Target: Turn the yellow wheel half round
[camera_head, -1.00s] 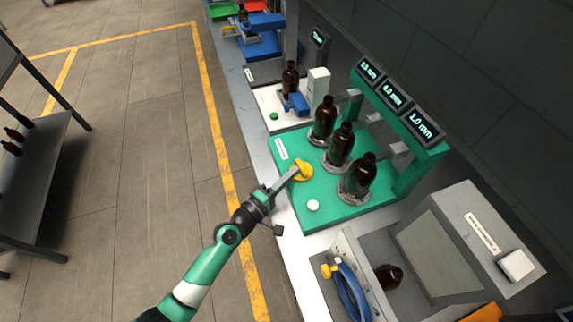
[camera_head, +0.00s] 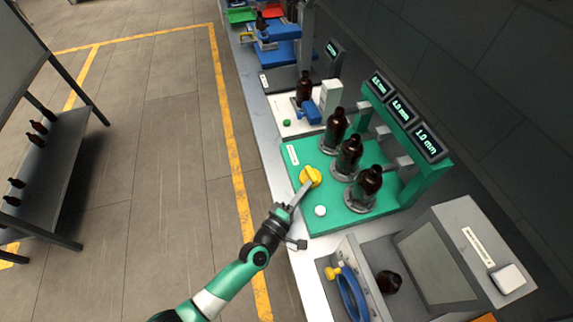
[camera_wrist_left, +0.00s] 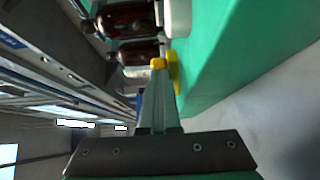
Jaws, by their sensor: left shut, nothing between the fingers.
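The yellow wheel (camera_head: 311,177) sits on the front left part of the green station base (camera_head: 297,152). It also shows in the left wrist view (camera_wrist_left: 172,72), just beyond my fingertips. My left gripper (camera_head: 305,187) is shut with nothing between its fingers. Its tips are at the near side of the wheel; whether they touch it I cannot tell. In the left wrist view the closed fingers (camera_wrist_left: 159,75) point at the wheel. My right gripper is in neither view.
Several amber bottles stand on the green station, the nearest (camera_head: 369,183) right of the wheel. A white knob (camera_head: 320,211) is close to the gripper. Displays (camera_head: 427,141) top the green frame. A grey box with a blue ring (camera_head: 352,293) stands nearer.

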